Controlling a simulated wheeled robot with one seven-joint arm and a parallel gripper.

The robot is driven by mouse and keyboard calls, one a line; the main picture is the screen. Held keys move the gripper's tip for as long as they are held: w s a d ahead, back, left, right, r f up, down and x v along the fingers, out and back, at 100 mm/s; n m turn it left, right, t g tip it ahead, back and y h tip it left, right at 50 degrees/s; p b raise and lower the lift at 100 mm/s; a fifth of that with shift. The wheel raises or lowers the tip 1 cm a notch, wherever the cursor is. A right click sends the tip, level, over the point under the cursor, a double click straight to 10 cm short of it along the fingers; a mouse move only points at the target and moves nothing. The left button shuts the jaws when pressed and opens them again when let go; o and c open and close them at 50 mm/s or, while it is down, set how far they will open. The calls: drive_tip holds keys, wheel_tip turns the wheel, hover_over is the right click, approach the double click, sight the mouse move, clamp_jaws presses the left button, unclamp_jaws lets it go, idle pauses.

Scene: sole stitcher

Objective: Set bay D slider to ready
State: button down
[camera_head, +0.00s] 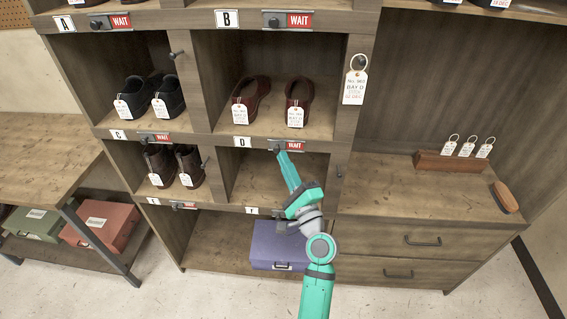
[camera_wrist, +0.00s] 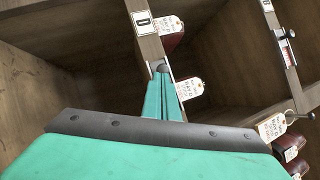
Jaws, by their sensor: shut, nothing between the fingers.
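The bay D slider (camera_head: 293,146) sits on the shelf rail, right of the white D label (camera_head: 241,142), and shows a red WAIT field. Its small knob is at the left end of the red field, by my fingertips. My gripper (camera_head: 283,154) is shut and empty, reaching up to the rail from below. In the wrist view the closed fingers (camera_wrist: 162,72) point at the rail beside the D label (camera_wrist: 143,22). A small dark round part is at their tips; I cannot tell whether they touch it. The fingers hide most of the slider there.
Other sliders showing WAIT are at A (camera_head: 120,21), B (camera_head: 299,20) and C (camera_head: 161,138). Tagged burgundy shoes (camera_head: 250,92) stand above the D rail; the cubby below it is empty. A bay D tag (camera_head: 355,84) hangs on the post to the right.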

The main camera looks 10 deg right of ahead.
drive_tip(key=d+f+v, duration=0.1)
drive_tip(key=d+v, duration=0.1)
drive_tip(key=v, duration=1.1)
drive_tip(key=shift+w+d, duration=0.3)
drive_tip(key=shift+w, duration=0.15)
